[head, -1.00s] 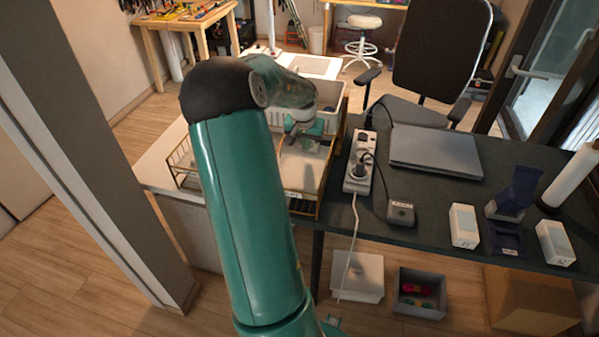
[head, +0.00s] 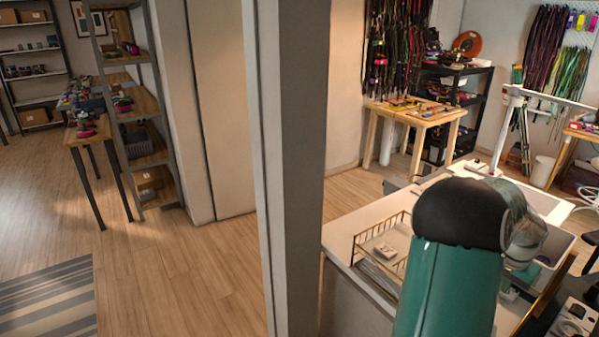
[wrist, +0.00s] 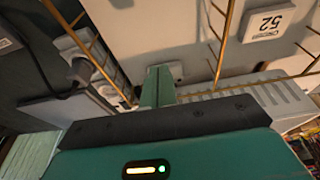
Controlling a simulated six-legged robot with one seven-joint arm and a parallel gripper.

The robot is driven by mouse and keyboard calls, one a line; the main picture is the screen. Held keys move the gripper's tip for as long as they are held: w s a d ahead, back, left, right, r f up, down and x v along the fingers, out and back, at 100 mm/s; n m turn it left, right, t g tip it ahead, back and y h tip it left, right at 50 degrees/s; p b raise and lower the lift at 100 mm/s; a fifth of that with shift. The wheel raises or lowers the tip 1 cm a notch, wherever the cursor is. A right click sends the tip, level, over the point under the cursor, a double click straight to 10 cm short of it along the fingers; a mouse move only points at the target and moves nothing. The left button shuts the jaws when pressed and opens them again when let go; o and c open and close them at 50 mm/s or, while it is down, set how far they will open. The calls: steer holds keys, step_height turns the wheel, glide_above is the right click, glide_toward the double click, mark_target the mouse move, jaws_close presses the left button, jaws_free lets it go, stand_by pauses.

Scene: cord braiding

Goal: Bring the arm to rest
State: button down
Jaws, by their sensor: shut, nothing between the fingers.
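My arm shows at the lower right of the head view, its green upper link and black elbow standing in front of the white counter (head: 345,235). My gripper is mostly hidden behind the arm there. In the wrist view my gripper (wrist: 158,82) has its two green fingers together, with nothing between them. Gold wire rods (wrist: 228,40) of a rack pass close beside the fingers. A white tag marked 52 (wrist: 268,22) lies to their right.
A gold wire tray (head: 385,245) stands on the counter left of my arm. A grey pillar (head: 290,170) rises left of the counter. A wooden table (head: 415,115) stands behind. Open wood floor (head: 190,270) lies at left, before shelves (head: 135,110).

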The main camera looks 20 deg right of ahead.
steer(key=w+a+r+n+t+y, duration=0.1)
steer(key=w+a+r+n, duration=0.2)
steer(key=a, duration=0.4)
steer(key=w+a+r+t, duration=0.1)
steer(key=w+a+r, duration=0.2)
steer(key=w+a, duration=0.35)
steer(key=w+a+r+n+t+y, duration=0.1)
steer(key=w+a+r+n, duration=0.2)
steer(key=a, duration=0.4)
steer(key=w+a+r+n+t, duration=0.1)
steer(key=a+r+n, duration=0.15)
steer(key=a, duration=0.65)
steer(key=w+a+r+n, duration=0.1)
steer(key=a+r, duration=0.2)
steer(key=a, duration=0.6)
steer(key=s+a+n, duration=0.3)
steer(key=s+a, duration=0.1)
steer(key=a, duration=0.4)
steer(key=s+a+r+n+t, duration=0.1)
steer(key=s+a+n, duration=0.2)
steer(key=a, duration=0.6)
steer(key=s, duration=0.2)
steer(key=shift+s+a+r+n+y, duration=0.2)
steer(key=shift+s+n+y, duration=0.1)
steer(key=shift+n+y, duration=0.1)
